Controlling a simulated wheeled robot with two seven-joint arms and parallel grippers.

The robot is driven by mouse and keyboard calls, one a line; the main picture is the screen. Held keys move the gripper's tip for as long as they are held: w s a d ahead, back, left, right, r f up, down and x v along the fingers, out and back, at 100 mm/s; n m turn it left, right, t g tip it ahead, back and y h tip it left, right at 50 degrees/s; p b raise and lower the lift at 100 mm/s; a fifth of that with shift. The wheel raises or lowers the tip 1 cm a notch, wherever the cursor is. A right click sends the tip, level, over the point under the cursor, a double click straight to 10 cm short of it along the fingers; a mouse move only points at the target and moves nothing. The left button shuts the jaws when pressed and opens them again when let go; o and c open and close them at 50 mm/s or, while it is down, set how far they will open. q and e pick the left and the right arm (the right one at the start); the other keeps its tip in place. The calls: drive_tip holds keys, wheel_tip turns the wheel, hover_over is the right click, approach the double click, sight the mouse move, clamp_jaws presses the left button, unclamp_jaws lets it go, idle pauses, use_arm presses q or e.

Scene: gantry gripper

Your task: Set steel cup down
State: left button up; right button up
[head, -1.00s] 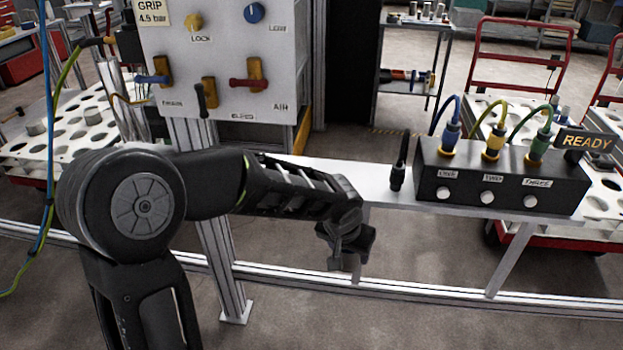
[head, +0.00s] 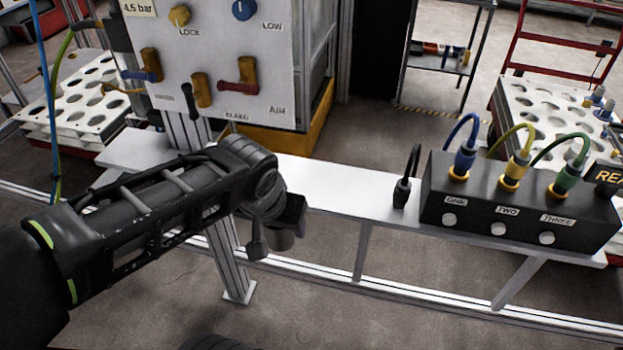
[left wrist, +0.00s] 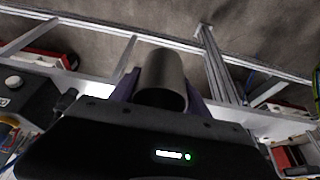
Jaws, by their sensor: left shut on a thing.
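The steel cup (left wrist: 162,80) is a grey cylinder in the middle of the left wrist view. It sits between the two purple-dark fingers of my left gripper (left wrist: 160,92), which is shut on it. In the head view my left gripper (head: 284,218) is at the near side of the white ledge (head: 335,190). A small part of the cup (head: 281,241) shows below it; the rest is hidden by the gripper. The cup appears held in the air, apart from the ledge. My right gripper is not in view.
A black box (head: 520,205) with three plugged cables stands on the ledge's right, beside a loose black plug (head: 402,192). A control panel (head: 215,60) with valves rises behind my arm. The ledge between panel and plug is bare. A white holed tray (head: 85,105) is at left.

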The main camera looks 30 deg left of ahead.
use_arm(q)
drive_tip(key=p, duration=0.3)
hover_over(309, 180)
drive_tip(key=s, duration=0.2)
drive_tip(key=shift+d, duration=0.35)
drive_tip(key=shift+w, duration=0.1)
drive_tip(key=shift+w+a, duration=0.1)
drive_tip(key=shift+w, duration=0.2)
wheel_tip(309, 180, down, 4)
drive_tip(key=shift+r+p, duration=0.2)
drive_tip(key=shift+p, duration=0.15)
drive_tip(key=shift+f, duration=0.15)
drive_tip(key=o, duration=1.4)
